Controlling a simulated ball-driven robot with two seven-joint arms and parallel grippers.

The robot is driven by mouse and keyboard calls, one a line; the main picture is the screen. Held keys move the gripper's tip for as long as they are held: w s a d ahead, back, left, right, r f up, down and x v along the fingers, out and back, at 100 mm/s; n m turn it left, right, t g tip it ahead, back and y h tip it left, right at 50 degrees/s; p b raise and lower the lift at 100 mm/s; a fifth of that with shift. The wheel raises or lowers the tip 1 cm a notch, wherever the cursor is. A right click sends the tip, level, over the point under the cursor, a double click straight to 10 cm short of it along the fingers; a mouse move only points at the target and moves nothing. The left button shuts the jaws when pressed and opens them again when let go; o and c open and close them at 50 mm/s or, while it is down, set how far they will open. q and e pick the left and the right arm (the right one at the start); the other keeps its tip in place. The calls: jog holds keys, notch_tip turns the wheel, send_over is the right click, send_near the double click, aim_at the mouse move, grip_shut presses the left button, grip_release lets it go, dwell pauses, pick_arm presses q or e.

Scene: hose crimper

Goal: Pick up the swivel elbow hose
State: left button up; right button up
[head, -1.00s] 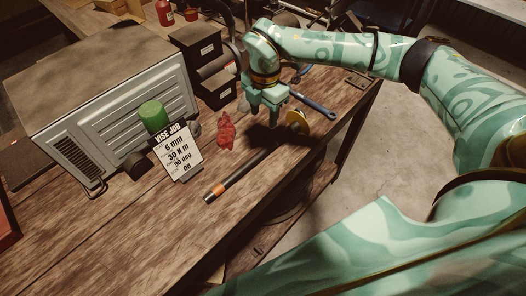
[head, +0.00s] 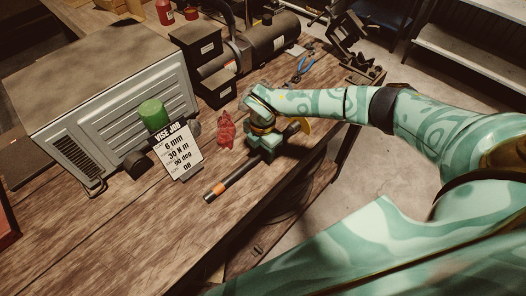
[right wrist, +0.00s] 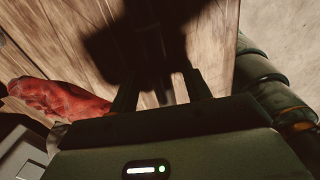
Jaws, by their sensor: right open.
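I cannot tell for sure which thing is the swivel elbow hose. A dark rod (head: 230,180) with an orange band lies on the bench, with a yellow disc (head: 305,126) at its far end. My right gripper (head: 266,158) hangs over the rod's far part and hides it. Whether they touch is unclear. A corrugated dark hose (head: 232,54) stands at the back by the black boxes. My left gripper is out of view.
A crumpled red cloth (head: 226,130) lies just left of the gripper, also seen in the right wrist view (right wrist: 58,97). A job card (head: 180,153), a green cylinder (head: 152,115) and a grey vented case (head: 115,95) stand left. The bench edge is close on the right.

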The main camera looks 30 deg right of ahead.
grip_shut()
